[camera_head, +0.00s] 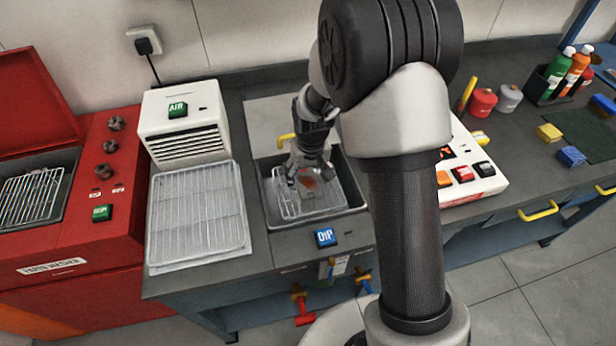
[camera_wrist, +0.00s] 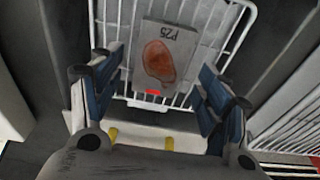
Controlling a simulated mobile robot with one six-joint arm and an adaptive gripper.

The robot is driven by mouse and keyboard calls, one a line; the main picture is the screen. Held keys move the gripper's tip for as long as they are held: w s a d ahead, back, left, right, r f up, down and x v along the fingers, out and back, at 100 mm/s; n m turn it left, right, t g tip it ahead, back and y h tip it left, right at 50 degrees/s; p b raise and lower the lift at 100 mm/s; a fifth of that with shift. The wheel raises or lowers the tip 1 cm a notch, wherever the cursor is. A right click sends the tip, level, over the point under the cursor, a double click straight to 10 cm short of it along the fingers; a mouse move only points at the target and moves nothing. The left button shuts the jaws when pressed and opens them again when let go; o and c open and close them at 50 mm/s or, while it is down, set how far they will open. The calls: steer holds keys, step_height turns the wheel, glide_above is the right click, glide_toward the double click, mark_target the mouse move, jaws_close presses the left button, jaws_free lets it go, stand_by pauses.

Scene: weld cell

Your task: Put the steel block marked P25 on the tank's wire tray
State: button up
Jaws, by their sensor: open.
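The steel block marked P25 (camera_wrist: 165,52) is a flat grey plate with a rust-red patch. In the wrist view it lies on the white wire tray (camera_wrist: 240,22), its lettering upside down. The tank (camera_head: 352,200) is a dark basin in the bench, with the wire tray (camera_head: 289,207) inside it. My gripper (camera_head: 309,181) points down into the tank over the block. In the wrist view its blue-padded fingers (camera_wrist: 155,75) are spread to either side of the block, with gaps, holding nothing. In the head view my gripper partly hides the block.
A blue DIP button (camera_head: 326,237) is on the bench before the tank. A wire rack (camera_head: 197,215) and white AIR unit (camera_head: 184,118) stand left, beside a red washer (camera_head: 88,225). A white control box (camera_head: 478,172) is right, partly behind my arm.

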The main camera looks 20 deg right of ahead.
mark_target(310, 189)
steer(key=s+r+p, duration=0.1)
steer(key=s+r, duration=0.3)
steer(key=r, duration=0.4)
steer(key=s+r+t+p, duration=0.1)
steer(key=s+r, duration=0.3)
steer(key=r, duration=0.4)
steer(key=s+r, duration=0.5)
steer(key=r, duration=0.3)
steer(key=s+r+t, duration=0.1)
steer(key=s+r, duration=0.2)
steer(key=s, duration=1.1)
steer(key=shift+s+r+t, duration=0.15)
steer(key=shift+s+t, duration=0.05)
steer(key=shift+t, duration=0.2)
